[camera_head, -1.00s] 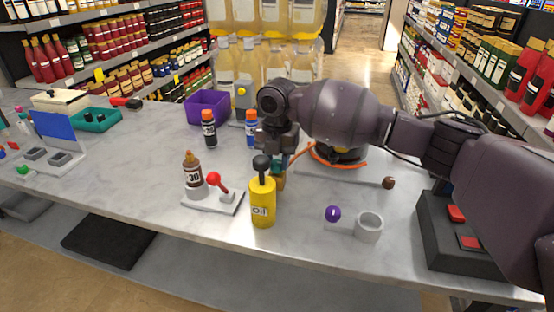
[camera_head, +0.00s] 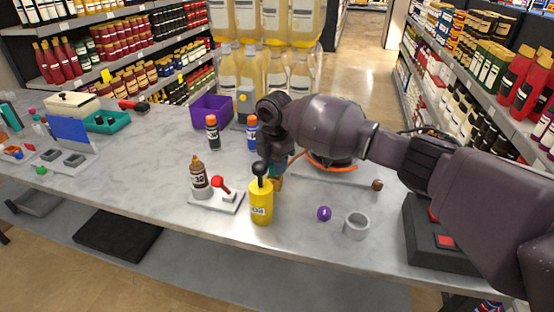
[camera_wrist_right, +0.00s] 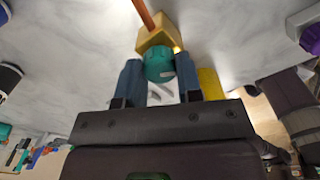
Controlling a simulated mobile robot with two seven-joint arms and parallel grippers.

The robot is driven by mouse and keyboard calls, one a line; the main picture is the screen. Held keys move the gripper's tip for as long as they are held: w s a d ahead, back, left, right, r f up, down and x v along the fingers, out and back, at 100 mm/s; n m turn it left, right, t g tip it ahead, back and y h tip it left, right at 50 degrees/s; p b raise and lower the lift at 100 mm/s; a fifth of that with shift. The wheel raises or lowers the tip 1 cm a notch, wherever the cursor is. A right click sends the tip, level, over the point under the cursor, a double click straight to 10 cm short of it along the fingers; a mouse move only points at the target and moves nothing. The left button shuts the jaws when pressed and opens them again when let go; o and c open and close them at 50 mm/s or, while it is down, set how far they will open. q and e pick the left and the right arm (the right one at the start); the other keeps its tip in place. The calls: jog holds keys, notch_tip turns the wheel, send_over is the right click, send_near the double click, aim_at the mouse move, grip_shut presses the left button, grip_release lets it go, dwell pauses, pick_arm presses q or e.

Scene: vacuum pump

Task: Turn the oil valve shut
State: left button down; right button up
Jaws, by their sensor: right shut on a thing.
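The valve shows in the right wrist view as a teal round knob (camera_wrist_right: 158,66) on a brass-coloured body (camera_wrist_right: 158,38) with an orange hose (camera_wrist_right: 143,12) leading away. My right gripper (camera_wrist_right: 160,82) has its blue fingers on either side of the knob and is shut on it. In the head view the gripper (camera_head: 275,165) points down behind the yellow oil can (camera_head: 261,209). The arm and can hide most of the valve there; a bit of its brass body (camera_head: 278,184) shows. My left gripper is not in view.
A bottle marked 30 (camera_head: 199,180) and a red-knobbed lever (camera_head: 222,184) stand left of the can. A black box with red buttons (camera_head: 432,240) is at the right edge.

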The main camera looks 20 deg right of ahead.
jog(key=m+p, duration=0.2)
jog(key=m, duration=0.1)
jog(key=m+p, duration=0.1)
jog(key=shift+r+m+p, duration=0.3)
jog(key=shift+p, duration=0.1)
jog(key=m+p, duration=0.4)
jog(key=m, duration=0.1)
jog(key=shift+f, duration=0.15)
jog(key=shift+f+m+p, duration=0.1)
jog(key=shift+m+p, duration=0.7)
jog(key=shift+p, duration=0.05)
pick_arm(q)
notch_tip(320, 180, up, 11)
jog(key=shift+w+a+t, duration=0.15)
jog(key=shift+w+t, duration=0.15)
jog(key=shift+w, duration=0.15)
pick_arm(e)
jog(key=shift+m, duration=0.3)
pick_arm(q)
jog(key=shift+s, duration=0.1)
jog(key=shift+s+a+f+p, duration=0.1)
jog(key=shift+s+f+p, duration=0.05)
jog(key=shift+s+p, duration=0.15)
pick_arm(e)
jog(key=shift+f, duration=0.1)
jog(key=o, duration=0.9)
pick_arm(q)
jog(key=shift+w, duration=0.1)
pick_arm(e)
jog(key=shift+o, duration=0.2)
